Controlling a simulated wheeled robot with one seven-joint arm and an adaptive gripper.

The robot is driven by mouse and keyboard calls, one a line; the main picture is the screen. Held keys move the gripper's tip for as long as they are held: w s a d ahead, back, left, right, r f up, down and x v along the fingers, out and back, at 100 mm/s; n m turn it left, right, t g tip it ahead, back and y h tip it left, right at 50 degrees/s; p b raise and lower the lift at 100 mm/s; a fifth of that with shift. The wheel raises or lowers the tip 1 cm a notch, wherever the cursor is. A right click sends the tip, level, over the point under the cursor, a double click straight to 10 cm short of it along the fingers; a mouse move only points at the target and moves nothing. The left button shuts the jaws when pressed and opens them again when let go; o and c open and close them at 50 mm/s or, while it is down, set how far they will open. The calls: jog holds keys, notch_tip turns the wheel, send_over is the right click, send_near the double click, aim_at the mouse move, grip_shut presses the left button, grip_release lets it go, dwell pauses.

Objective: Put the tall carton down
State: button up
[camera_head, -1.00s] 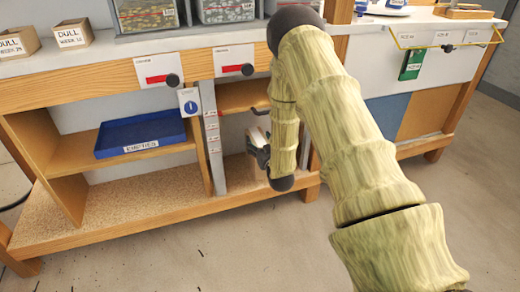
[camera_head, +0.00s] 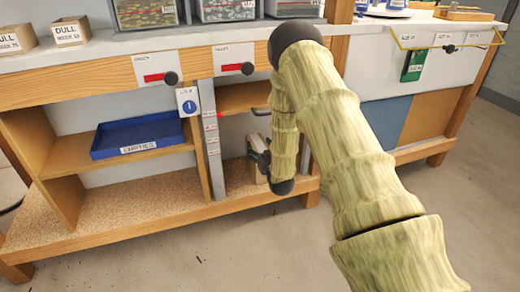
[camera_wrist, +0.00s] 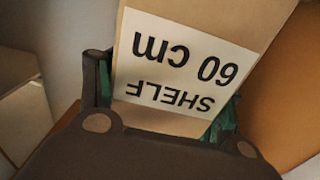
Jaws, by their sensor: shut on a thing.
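The tall carton (camera_wrist: 205,25) is brown cardboard with a white label reading "SHELF 60 cm", upside down in the wrist view. My gripper (camera_wrist: 165,100) is shut on it, with a dark finger on each side. In the head view, a narrow strip of the carton (camera_head: 256,177) shows beside my gripper (camera_head: 263,158); my arm hides the rest. It is at the lower bay right of the grey post, near the bottom board (camera_head: 170,205). I cannot tell whether its base touches the board.
A grey post (camera_head: 207,140) with small labels stands left of the carton. A blue tray (camera_head: 138,136) marked "EMPTIES" sits on the middle shelf at left. A higher shelf (camera_head: 240,98) is above my gripper. Open floor lies in front of the bench.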

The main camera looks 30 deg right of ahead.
jog(key=shift+f, duration=0.1)
jog(key=o, duration=1.8)
